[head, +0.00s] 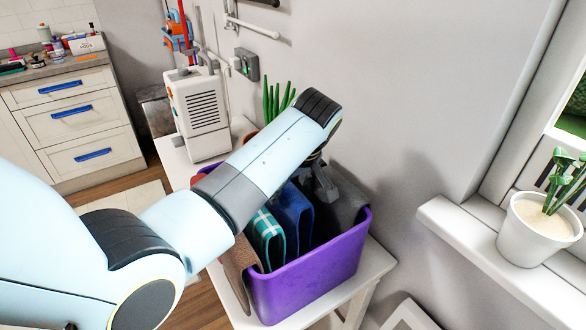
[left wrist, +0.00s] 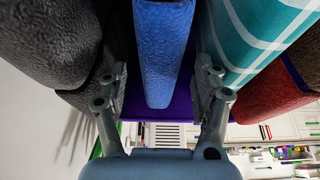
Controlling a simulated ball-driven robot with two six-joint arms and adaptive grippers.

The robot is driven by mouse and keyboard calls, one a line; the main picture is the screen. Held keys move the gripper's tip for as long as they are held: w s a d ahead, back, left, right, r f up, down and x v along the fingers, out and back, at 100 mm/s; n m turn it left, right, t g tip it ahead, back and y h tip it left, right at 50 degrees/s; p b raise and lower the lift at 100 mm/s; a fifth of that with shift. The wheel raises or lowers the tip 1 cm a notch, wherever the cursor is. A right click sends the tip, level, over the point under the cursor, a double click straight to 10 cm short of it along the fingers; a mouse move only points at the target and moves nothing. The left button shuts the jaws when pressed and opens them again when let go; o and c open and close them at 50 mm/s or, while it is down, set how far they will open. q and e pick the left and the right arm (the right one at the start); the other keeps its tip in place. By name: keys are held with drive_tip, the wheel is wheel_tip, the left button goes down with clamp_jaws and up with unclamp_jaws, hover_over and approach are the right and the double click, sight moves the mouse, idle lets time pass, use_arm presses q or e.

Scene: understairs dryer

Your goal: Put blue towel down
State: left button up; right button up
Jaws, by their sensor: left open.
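The folded blue towel (head: 293,216) stands upright in the purple bin (head: 310,284), between the teal plaid towel (head: 266,238) and the dark grey towel (head: 345,203). My left gripper (head: 322,183) is over the bin, partly hidden by my arm. In the left wrist view the blue towel (left wrist: 164,50) hangs into the space between the fingers of my open left gripper (left wrist: 160,88), with gaps on both sides. The teal towel (left wrist: 258,35) is close to the right finger and the grey towel (left wrist: 55,40) is close to the left finger. My right gripper is not in view.
The bin stands on a white table (head: 372,266) against the wall. Brown and red towels are also in it. A white appliance (head: 198,112) and a green plant (head: 276,100) are behind. A potted plant (head: 540,228) stands on the sill at right.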

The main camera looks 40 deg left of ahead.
use_arm(q)
drive_tip(key=v, duration=0.7)
drive_tip(key=shift+d+r, duration=0.15)
drive_tip(key=shift+r, duration=0.1)
drive_tip(key=shift+f, duration=0.1)
